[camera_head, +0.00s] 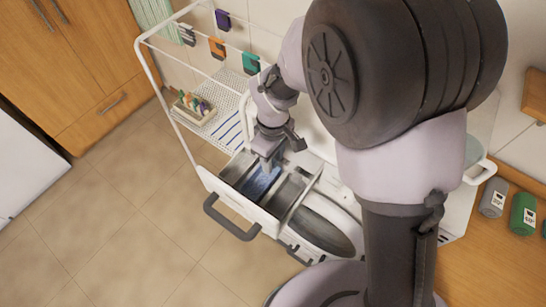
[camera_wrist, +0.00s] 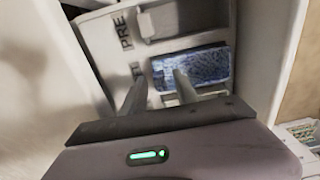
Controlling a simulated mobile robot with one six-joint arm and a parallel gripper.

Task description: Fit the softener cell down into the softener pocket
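An open white drawer (camera_head: 232,198) with side-by-side pockets extends below my arm. Its middle pocket shows a blue mottled surface (camera_head: 262,183). The same blue surface (camera_wrist: 205,66) fills a rectangle in the wrist view; I cannot tell whether it is the softener cell or the pocket's contents. My gripper (camera_head: 270,160) is over the back of that pocket. In the wrist view my gripper (camera_wrist: 157,85) has its fingers apart with nothing clearly held between them. One finger overlaps the blue rectangle and the other is to its left. Contact cannot be told.
The lettering PRE (camera_wrist: 125,30) marks a neighbouring pocket. A dark handle (camera_head: 232,222) crosses the drawer front. A wire rack (camera_head: 215,115) and a tray of small coloured items (camera_head: 193,108) are at the left. Green and grey canisters (camera_head: 523,213) stand at the right. The tiled floor is clear.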

